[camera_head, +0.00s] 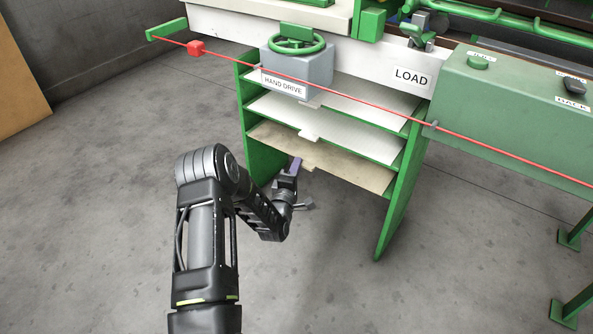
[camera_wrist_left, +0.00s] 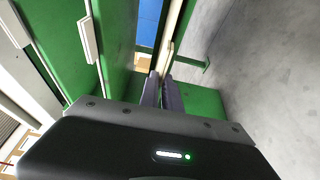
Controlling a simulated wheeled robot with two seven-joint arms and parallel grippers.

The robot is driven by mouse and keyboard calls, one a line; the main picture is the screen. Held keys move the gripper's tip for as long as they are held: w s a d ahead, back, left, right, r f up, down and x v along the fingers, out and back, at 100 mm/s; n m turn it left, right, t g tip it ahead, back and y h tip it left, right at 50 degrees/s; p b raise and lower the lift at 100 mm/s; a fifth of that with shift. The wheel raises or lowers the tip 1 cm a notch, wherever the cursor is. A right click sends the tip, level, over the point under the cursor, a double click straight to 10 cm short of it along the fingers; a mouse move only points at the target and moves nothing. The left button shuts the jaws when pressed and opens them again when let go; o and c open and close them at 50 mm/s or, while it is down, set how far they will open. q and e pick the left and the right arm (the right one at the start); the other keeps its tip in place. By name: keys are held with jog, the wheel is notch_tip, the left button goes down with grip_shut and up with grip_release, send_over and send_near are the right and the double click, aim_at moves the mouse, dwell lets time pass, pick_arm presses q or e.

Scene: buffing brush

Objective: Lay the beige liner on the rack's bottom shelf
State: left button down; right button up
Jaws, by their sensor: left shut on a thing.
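The beige liner (camera_head: 335,163) is a thin flat sheet at the lowest visible level of the green-sided rack (camera_head: 399,195). It lies between the side panels, with a small tab at its front edge. My left gripper (camera_head: 296,165) is at that front edge, its purple-grey fingers shut on the liner. In the left wrist view the fingers (camera_wrist_left: 163,92) are close together at the end of the liner's pale edge (camera_wrist_left: 170,48). I cannot tell whether the liner touches the bottom shelf; the shelf surface is hidden. My right gripper is out of view.
Two white sheets (camera_head: 335,132) with front tabs lie on the levels above. A grey hand-drive box (camera_head: 297,66) overhangs the rack's top left. A red rod (camera_head: 350,97) crosses in front of the rack. The grey floor (camera_head: 330,270) before it is clear.

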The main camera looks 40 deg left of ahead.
pick_arm(q)
jog(key=shift+f, duration=0.2)
jog(key=c, duration=1.6)
grip_release()
jog(key=shift+o, duration=0.2)
jog(key=v, duration=1.2)
jog(key=shift+r, duration=0.25)
